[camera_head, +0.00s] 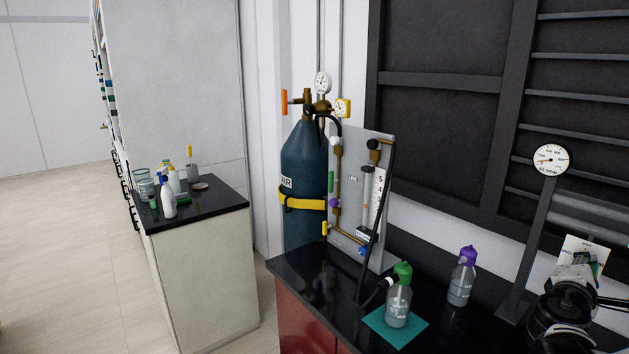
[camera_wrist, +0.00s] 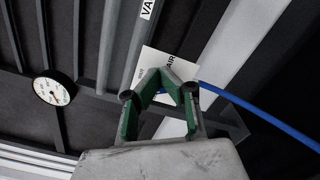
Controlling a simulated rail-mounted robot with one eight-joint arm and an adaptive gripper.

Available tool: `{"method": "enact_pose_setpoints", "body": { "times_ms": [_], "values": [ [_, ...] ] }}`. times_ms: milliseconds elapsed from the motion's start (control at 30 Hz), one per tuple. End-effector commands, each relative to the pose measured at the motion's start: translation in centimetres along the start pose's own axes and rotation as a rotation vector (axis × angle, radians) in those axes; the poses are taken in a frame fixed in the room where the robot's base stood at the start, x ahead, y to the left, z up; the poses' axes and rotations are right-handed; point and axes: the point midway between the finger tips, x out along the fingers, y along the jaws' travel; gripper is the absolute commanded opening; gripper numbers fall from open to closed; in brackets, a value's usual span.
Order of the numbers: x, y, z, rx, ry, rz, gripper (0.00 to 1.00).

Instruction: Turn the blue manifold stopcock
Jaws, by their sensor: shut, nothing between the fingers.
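A grey upright manifold panel (camera_head: 385,155) stands on the black bench in the head view. A small blue part (camera_head: 362,251), which looks like the blue stopcock, sits low on its front; its handle angle is too small to tell. My gripper (camera_head: 586,262) is at the far right of the head view, well apart from the panel. In the wrist view my gripper (camera_wrist: 170,78) has green-padded fingers drawn together at the tips, with nothing held. The stopcock is not in the wrist view. A white card marked AIR (camera_wrist: 157,60) and a blue hose (camera_wrist: 260,122) show behind the fingers.
A green-capped bottle (camera_head: 398,305) on a teal mat (camera_head: 377,322) and a purple-capped bottle (camera_head: 462,280) stand between my gripper and the panel. A black hose (camera_head: 376,225) hangs across the panel front. A blue gas cylinder (camera_head: 302,160) stands behind. A gauge (camera_head: 551,160) rises on a post.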

Motion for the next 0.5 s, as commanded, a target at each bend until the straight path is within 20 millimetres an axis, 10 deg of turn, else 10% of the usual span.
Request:
{"method": "enact_pose_setpoints", "body": {
  "times_ms": [500],
  "values": [
    [0.00,-0.70,-0.18,0.000,0.000,0.000,0.00]
  ]
}}
